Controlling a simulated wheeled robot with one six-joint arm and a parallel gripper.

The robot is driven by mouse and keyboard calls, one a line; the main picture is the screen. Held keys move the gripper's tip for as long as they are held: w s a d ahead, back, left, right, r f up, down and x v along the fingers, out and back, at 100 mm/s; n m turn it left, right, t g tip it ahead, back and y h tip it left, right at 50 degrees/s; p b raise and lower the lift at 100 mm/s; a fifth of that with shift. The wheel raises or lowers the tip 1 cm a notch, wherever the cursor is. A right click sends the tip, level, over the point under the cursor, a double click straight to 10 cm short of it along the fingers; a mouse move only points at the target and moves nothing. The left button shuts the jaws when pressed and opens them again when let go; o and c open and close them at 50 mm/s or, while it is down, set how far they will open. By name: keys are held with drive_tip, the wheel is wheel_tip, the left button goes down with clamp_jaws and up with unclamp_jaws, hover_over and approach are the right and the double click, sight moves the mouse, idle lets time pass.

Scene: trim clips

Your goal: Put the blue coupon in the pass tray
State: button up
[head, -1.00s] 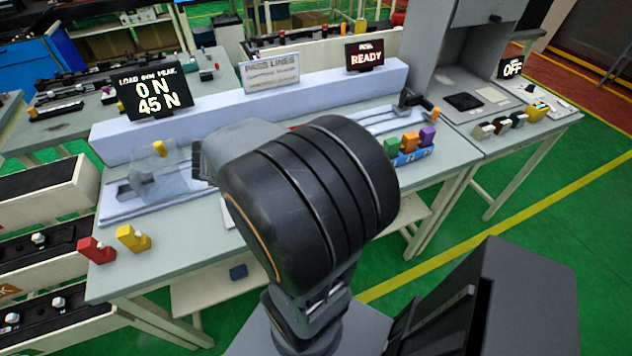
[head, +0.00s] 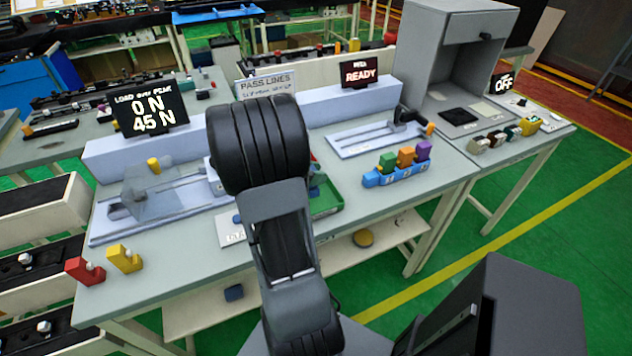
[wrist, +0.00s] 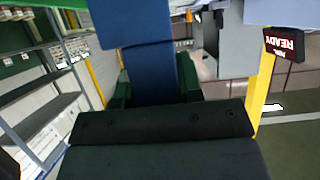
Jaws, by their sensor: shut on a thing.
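A blue piece, the blue coupon (wrist: 135,28), stands up between the dark fingers of my gripper (wrist: 155,88) in the wrist view. My gripper is shut on it. In the head view my own arm hides the gripper and the coupon. A green tray (head: 328,200), which looks like the pass tray, lies on the bench just right of my arm. Its left part is hidden behind the arm. A bit of red shows behind it.
A blue rack (head: 398,176) with green, orange and purple pieces stands right of the tray. A clear-shielded fixture (head: 150,195) is at left, with red (head: 84,270) and yellow (head: 124,258) pieces in front. Signs stand along the bench's back.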

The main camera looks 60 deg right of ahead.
drive_tip(key=shift+d+f, duration=0.25)
drive_tip(key=shift+f, duration=1.5)
drive_tip(key=shift+f, duration=0.1)
drive_tip(key=o, duration=0.9)
drive_tip(key=shift+w+a+r, duration=0.15)
drive_tip(key=shift+r, duration=0.05)
drive_tip(key=v, duration=1.1)
drive_tip(key=shift+w+a+r, duration=0.15)
drive_tip(key=shift+a, duration=0.1)
